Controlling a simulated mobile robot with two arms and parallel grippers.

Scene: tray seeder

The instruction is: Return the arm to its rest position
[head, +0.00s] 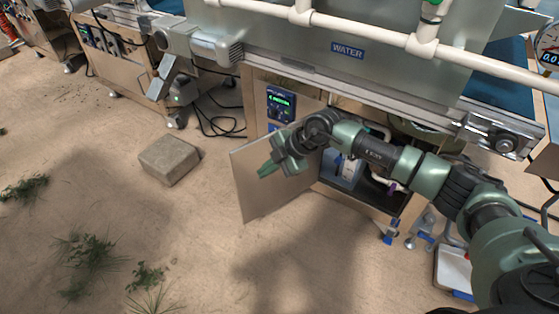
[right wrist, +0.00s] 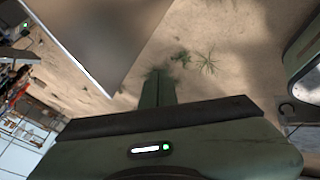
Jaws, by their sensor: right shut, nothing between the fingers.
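My right arm comes in from the right in the head view and reaches toward the middle. Its green gripper (head: 266,170) is shut and empty, with its fingers pointing left and down. It is in front of the upper part of an open cabinet door (head: 270,195). I cannot tell whether it touches the door. In the right wrist view the shut fingers (right wrist: 158,88) show as one green block over sandy ground, with the door panel (right wrist: 105,35) at the upper left. My left gripper is not in view.
The open cabinet holds a blue-and-white container (head: 346,168). Above it is a machine with a WATER label (head: 347,50) and white pipes. A concrete block (head: 169,160) sits on the ground to the left. Black cables (head: 215,125) lie near the cabinet. The ground at lower left is mostly clear.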

